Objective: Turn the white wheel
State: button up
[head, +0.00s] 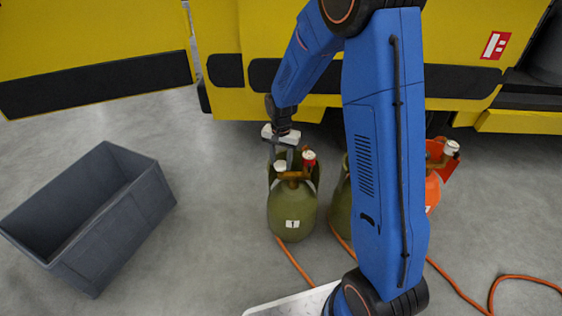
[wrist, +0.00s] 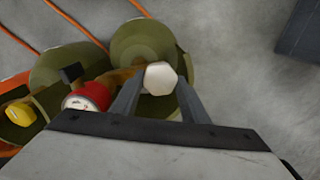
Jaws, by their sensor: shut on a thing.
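The white wheel (head: 280,166) sits on the left side of the brass valve on top of an olive cylinder (head: 292,212) labelled 1. In the wrist view the white wheel (wrist: 160,77) is a pale, many-sided knob between my two fingers. My gripper (head: 283,158) points down from above and is shut on the white wheel; its fingers also show in the wrist view (wrist: 158,88). A red knob with a white face (head: 309,157) is on the same valve, right of the wheel, close to my fingers. It also shows in the wrist view (wrist: 88,96).
Another olive cylinder (head: 341,208) is partly hidden behind my arm. An orange cylinder (head: 432,190) with a pale knob stands to the right. Orange hoses (head: 295,262) run over the floor. An empty grey crate (head: 115,225) stands left. A yellow vehicle (head: 290,40) is behind.

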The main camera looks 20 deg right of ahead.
aim_at(281, 164)
jog(key=m, duration=0.5)
dwell(0.6)
jog(key=o, duration=1.1)
notch_tip(281, 164, up, 18)
jog(key=shift+f, duration=0.25)
